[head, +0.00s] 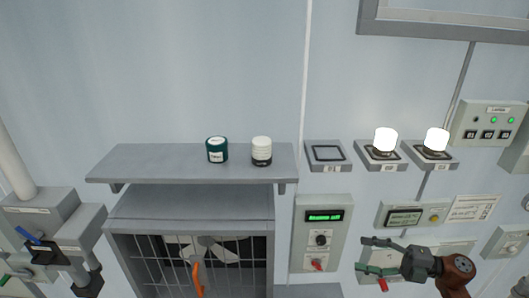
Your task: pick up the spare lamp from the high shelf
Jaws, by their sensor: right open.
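The spare lamp (261,151), with a white top and a dark base, stands upright on the grey high shelf (130,162). A teal jar (217,150) with a white label stands to its left, with a gap between them. My right gripper (364,255) is open and empty at the lower right, in front of the wall panels. It is below and to the right of the shelf, well apart from the lamp. My left gripper is not in view.
Right of the shelf are an empty-looking square mount (327,153) and two lit lamps (385,141) (436,141) on mounts. A control box (321,232) is below. The shelf's left part is bare.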

